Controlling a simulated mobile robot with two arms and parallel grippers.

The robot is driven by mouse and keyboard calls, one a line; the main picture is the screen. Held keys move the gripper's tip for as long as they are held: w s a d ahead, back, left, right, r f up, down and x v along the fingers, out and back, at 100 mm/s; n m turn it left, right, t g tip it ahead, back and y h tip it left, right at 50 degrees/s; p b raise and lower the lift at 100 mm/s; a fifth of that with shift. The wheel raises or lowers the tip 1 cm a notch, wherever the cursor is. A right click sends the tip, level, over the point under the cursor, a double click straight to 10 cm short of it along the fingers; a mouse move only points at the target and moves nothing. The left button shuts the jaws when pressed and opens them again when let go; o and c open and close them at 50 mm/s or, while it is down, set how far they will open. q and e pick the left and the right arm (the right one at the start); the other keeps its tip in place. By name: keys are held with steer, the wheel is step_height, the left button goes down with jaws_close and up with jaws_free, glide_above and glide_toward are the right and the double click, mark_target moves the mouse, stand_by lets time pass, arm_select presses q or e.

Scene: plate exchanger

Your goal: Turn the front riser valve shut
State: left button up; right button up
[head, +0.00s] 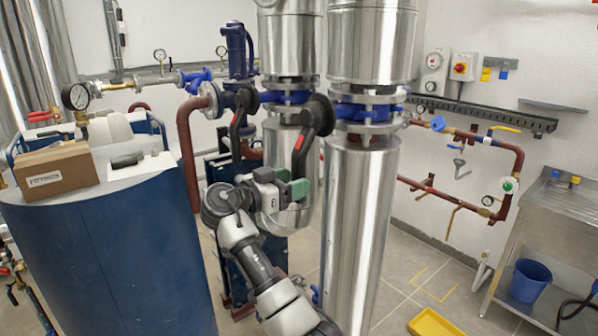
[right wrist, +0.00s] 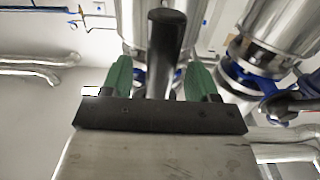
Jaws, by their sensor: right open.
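The front riser (head: 358,220) is a shiny metal pipe with a blue-flanged valve (head: 362,112). Its black lever (head: 303,145) with a red mark hangs down on the left side of the pipe, slightly slanted. My right gripper (head: 284,188), with green fingers, is at the lever's lower end. In the right wrist view, the black lever (right wrist: 166,45) stands between the two green fingers of the gripper (right wrist: 160,80). The fingers are apart, with a visible gap on both sides of the lever. My left gripper is not in view.
A second riser with a blue valve (head: 287,97) and its own black lever (head: 237,120) stands behind to the left. A blue tank (head: 110,250) with a cardboard box (head: 55,169) on top is at left. A yellow tray (head: 434,323) lies on the floor at right.

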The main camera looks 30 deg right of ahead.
steer(key=shift+w+d+f+p, duration=0.15)
steer(key=shift+d+p, duration=0.15)
steer(key=shift+d, duration=0.9)
jaws_close()
